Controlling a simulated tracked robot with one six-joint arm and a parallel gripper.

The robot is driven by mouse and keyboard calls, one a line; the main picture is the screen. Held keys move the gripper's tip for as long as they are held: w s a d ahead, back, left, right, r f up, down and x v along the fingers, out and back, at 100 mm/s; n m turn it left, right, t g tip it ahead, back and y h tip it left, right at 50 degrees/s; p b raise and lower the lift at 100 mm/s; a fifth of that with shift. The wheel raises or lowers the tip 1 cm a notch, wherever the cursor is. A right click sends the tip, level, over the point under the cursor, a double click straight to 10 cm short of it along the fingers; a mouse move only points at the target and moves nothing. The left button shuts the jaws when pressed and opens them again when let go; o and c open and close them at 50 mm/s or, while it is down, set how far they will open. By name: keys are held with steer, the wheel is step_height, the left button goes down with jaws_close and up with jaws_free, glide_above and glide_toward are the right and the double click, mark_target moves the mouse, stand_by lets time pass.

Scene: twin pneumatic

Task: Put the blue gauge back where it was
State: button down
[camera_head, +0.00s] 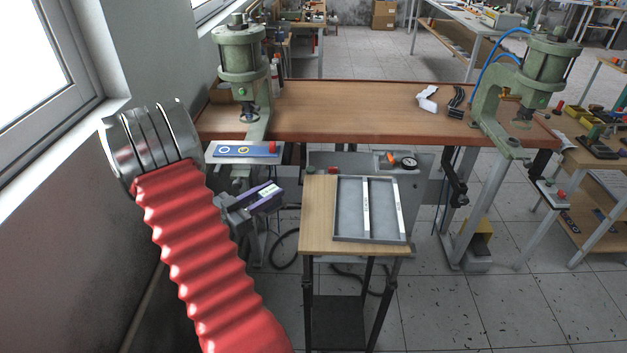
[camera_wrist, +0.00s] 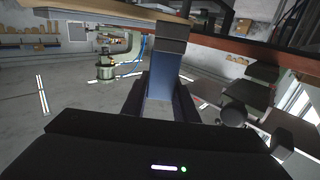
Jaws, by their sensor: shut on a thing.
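My gripper (camera_head: 272,194) is at the centre left in the head view, between the left press and the small wooden stand. It is shut on a bluish-violet bar, which looks like the blue gauge (camera_head: 260,197). In the wrist view the gauge (camera_wrist: 166,82) stands out between the two dark jaws (camera_wrist: 163,92), blue-grey and long, reaching up toward a wooden board edge. The jaws hide part of it. The gauge is held in the air. A grey tray (camera_head: 337,205) with two white labelled dividers lies on the small stand (camera_head: 318,222); its compartments look empty.
A workbench (camera_head: 340,108) carries a green press on the left (camera_head: 240,58) and one on the right (camera_head: 545,70). A blue control strip (camera_head: 238,151) with a red button sits below the left press. A round dial (camera_head: 409,162) is on the panel under the bench. A white wall stands left.

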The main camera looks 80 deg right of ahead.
steer(key=x, duration=1.3)
steer(key=x, duration=0.4)
steer(key=shift+f, duration=0.1)
steer(key=shift+f, duration=0.1)
steer(key=c, duration=1.4)
jaws_free()
